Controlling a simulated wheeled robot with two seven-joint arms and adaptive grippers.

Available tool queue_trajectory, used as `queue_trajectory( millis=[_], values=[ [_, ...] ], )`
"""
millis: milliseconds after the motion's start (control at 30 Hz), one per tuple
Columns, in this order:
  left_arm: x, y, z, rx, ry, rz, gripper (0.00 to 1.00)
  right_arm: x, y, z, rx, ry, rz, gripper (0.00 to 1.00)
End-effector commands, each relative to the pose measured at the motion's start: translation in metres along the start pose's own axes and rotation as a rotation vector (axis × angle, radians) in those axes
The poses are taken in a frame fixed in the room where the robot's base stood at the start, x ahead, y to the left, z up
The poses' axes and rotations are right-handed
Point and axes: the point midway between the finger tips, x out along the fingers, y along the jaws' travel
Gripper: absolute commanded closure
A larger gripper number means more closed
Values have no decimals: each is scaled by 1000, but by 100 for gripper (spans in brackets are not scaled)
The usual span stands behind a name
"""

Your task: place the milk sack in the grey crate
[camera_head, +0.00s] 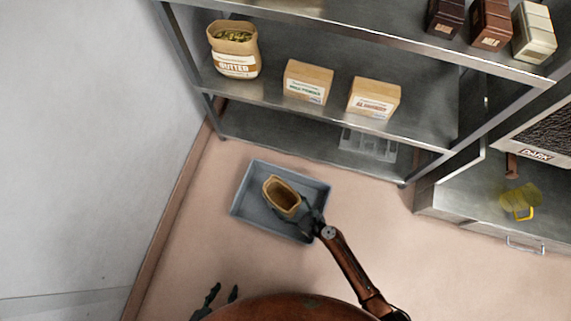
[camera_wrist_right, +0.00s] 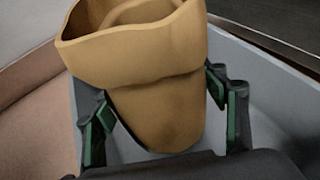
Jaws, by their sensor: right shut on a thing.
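The milk sack (camera_head: 282,195) is a tan paper sack with an open, folded top; its label is not visible. My right gripper (camera_head: 307,220) is shut on it. The right wrist view shows the sack (camera_wrist_right: 155,65) between the two green-padded fingers (camera_wrist_right: 163,115), tilted. The grey crate (camera_head: 239,206) lies on the floor, and the sack is over or inside it; I cannot tell whether it touches the crate bottom. The crate wall (camera_wrist_right: 265,68) shows behind the sack in the wrist view. My left gripper (camera_head: 225,291) is open and empty at the bottom, away from the crate.
A metal shelf (camera_head: 290,138) stands behind the crate. It holds a butter sack (camera_head: 235,60) and two tan boxes, one the milk powder box (camera_head: 307,90). A wall (camera_head: 90,130) is at left, and a cabinet (camera_head: 500,195) at right. Floor around the crate is clear.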

Motion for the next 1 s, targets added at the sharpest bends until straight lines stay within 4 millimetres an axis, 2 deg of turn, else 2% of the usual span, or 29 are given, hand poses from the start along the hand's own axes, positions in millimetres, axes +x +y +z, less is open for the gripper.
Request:
queue_trajectory(
  millis=[367,867,900,1000],
  values=[
    [12,-8,29,53,118,20,60,16,0,-29,2,2,1,92],
    [10,-8,28,64,155,28,60,18,-2,-33,-1,1,0,92],
    [10,-8,28,64,155,28,60,18,-2,-33,-1,1,0,33],
    [10,-8,28,64,155,28,60,18,-2,-33,-1,1,0,26]
  ],
)
